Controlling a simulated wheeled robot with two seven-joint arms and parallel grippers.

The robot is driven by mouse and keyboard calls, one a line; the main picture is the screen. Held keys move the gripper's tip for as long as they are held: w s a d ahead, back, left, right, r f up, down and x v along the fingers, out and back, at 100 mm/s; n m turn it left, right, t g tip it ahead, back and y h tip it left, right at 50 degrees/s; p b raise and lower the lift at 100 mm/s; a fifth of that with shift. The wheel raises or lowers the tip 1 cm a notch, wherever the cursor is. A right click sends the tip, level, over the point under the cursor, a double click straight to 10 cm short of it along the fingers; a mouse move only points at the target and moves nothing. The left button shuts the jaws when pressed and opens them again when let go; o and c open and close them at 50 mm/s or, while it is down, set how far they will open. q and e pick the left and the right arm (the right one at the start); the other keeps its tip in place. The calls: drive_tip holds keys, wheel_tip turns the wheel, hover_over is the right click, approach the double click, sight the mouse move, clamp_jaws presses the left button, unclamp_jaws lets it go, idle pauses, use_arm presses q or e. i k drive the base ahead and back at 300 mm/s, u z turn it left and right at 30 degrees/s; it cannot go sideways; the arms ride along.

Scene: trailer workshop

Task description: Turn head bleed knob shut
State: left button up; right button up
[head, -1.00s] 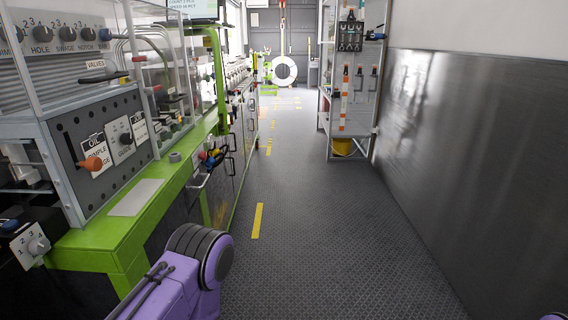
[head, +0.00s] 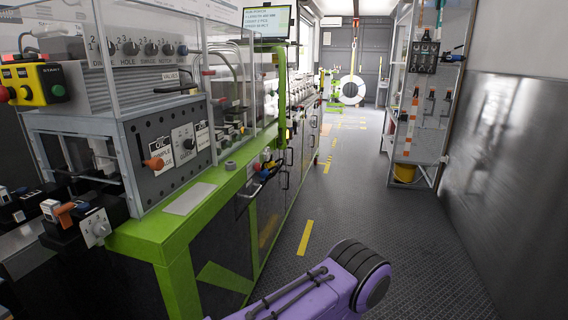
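I cannot tell which knob is the head bleed knob; no label that I can read names it. A row of dark dial knobs (head: 150,48) with numbers runs along the top panel at the left. A grey panel (head: 168,160) below has an orange-tipped lever (head: 153,163), an OIL plate and a small dark knob (head: 188,143). A pale numbered knob (head: 99,229) sits on a black block at the lower left. Neither gripper is in view; only a purple link of my own arm shows at the bottom.
A green-framed bench (head: 150,235) with clear guards fills the left side. A yellow control box (head: 33,84) is at the far left. A metal shelf rack (head: 416,120) stands at the right. The patterned aisle floor (head: 425,235) is clear.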

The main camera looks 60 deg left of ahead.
sight(257, 167)
drive_tip(key=u, duration=0.15)
drive_tip(key=i, duration=2.15)
drive_tip(key=u, duration=1.25)
drive_tip(key=i, duration=1.05)
drive_tip(key=u, duration=1.2)
